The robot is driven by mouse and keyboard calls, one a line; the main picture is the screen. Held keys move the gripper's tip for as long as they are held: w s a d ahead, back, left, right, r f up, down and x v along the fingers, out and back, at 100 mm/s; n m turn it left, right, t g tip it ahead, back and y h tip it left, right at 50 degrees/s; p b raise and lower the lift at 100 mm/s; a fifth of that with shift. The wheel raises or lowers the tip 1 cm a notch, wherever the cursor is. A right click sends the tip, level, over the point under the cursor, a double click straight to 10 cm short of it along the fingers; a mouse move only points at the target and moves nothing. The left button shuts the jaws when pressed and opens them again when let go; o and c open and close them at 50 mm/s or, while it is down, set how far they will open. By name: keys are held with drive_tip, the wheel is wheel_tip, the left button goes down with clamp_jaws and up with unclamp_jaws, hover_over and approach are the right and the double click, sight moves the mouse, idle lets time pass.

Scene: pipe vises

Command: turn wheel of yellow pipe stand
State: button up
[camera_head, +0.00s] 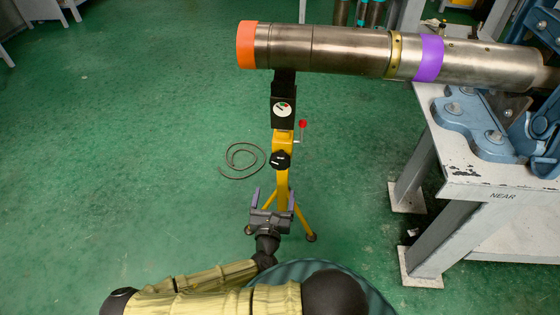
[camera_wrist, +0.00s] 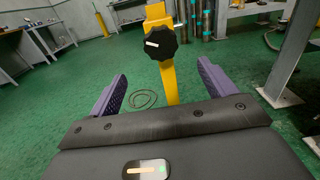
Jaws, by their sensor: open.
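The yellow pipe stand (camera_head: 283,145) stands on the green floor in the head view, with its black head under the pipe. Its wheel, a black lobed knob (camera_head: 280,160) with a white mark, faces me on the yellow post. In the wrist view the black knob (camera_wrist: 160,43) is above centre, ahead of the fingers and apart from them. A small crank with a red ball (camera_head: 302,125) sticks out on the right of the post. My gripper (camera_head: 272,197) is open and empty, below and in front of the knob. In the wrist view its purple fingers (camera_wrist: 156,92) are spread wide.
A long steel pipe (camera_head: 340,47) with orange and purple bands runs to a blue vise (camera_head: 490,130) on a metal bench (camera_head: 455,180) at right. A dark coil (camera_head: 242,160) lies on the floor left of the stand.

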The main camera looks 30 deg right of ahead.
drive_tip(key=b, duration=0.6)
approach(279, 164)
drive_tip(key=x, duration=0.4)
drive_tip(key=shift+d+f, duration=0.1)
drive_tip(key=shift+f, duration=0.2)
drive_tip(key=b+x, duration=0.1)
drive_tip(key=x, duration=0.3)
drive_tip(key=b+x, duration=0.2)
drive_tip(key=x, duration=0.2)
drive_tip(key=shift+r, duration=0.25)
drive_tip(key=c, duration=1)
